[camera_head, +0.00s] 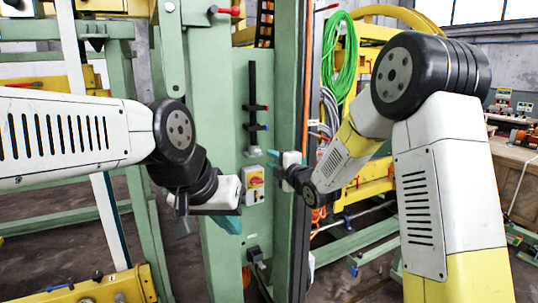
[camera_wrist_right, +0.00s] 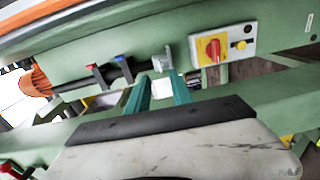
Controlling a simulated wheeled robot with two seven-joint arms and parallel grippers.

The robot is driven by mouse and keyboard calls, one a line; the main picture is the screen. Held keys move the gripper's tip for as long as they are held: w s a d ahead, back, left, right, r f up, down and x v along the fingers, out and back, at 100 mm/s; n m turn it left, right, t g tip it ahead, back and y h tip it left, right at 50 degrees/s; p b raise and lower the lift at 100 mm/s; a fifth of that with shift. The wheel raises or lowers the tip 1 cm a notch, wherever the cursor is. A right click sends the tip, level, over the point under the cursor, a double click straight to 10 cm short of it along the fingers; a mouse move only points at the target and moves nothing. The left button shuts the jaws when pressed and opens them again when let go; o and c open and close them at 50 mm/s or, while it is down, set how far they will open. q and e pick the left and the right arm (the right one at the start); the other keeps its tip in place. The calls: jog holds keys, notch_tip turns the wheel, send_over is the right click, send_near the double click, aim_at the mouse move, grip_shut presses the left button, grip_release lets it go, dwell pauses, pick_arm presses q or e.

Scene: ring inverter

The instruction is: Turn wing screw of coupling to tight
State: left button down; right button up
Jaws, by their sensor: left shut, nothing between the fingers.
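A black rod (camera_head: 253,80) with a red lever (camera_head: 257,107) and a blue lever (camera_head: 257,127) stands on the green panel. A grey-green fitting (camera_head: 253,152) is at its lower end. In the right wrist view the rod (camera_wrist_right: 85,78) lies sideways, with the fitting (camera_wrist_right: 163,60) just beyond my right gripper (camera_wrist_right: 162,80). I cannot tell which part is the wing screw. My right gripper's teal fingers are apart; a white patch shows between them. In the head view this gripper (camera_head: 272,158) is beside the fitting; contact is unclear. My left gripper (camera_head: 229,223) is shut and empty, lower down.
A yellow switch box with a red knob (camera_head: 254,183) is on the panel below the fitting; it also shows in the right wrist view (camera_wrist_right: 222,47). Green posts (camera_head: 215,130) flank the panel. Green hoses (camera_head: 341,60) hang at right. A workbench (camera_head: 518,165) stands at far right.

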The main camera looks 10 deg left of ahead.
aim_at(257, 151)
jog(key=x, duration=0.8)
jog(key=shift+a, duration=0.25)
jog(key=shift+s, duration=0.15)
grip_shut()
